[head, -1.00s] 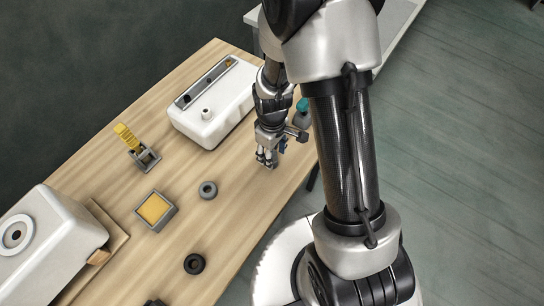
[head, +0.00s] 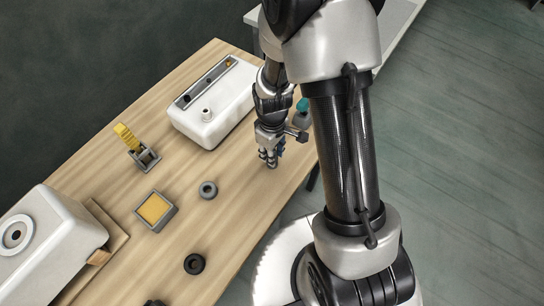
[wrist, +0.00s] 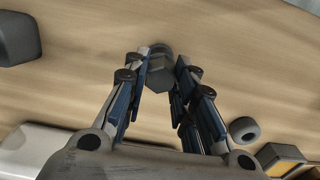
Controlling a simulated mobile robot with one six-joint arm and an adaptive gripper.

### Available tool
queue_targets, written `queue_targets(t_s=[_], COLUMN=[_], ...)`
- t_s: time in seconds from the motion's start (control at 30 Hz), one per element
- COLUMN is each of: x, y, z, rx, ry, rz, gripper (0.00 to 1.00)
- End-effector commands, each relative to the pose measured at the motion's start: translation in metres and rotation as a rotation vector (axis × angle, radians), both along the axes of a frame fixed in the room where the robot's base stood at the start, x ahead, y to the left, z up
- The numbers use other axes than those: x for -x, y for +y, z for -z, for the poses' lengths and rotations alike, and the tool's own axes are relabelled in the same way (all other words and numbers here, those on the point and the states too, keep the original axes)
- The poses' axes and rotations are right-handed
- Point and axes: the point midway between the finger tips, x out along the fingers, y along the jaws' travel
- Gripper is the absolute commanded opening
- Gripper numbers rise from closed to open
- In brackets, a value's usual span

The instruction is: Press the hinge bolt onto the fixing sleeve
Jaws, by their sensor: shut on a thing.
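My gripper (head: 268,158) is low over the wooden table, to the right of the white box. In the wrist view its fingers (wrist: 163,85) are shut on a dark grey piece with a hexagonal head, which I take for the hinge bolt (wrist: 157,76). In the head view the bolt is hidden by the fingers. I cannot tell for certain which thing is the fixing sleeve. A grey ring (head: 208,189) lies apart on the table and also shows in the wrist view (wrist: 244,130).
A yellow-topped square block (head: 154,209), a grey bracket with a yellow lever (head: 128,138) and a black ring (head: 194,264) stand on the table. A white machine (head: 45,245) is at lower left. A teal-topped item (head: 302,105) is behind my gripper. Bare wood surrounds the gripper.

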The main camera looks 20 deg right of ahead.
Motion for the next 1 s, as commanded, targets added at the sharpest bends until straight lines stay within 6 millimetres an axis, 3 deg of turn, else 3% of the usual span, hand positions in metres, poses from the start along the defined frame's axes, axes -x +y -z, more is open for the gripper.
queue_targets(t_s=[1.0], x=[0.0000], y=[0.0000], z=[-0.0086], rx=[0.000], ry=[0.000], rz=[0.000], gripper=[0.00])
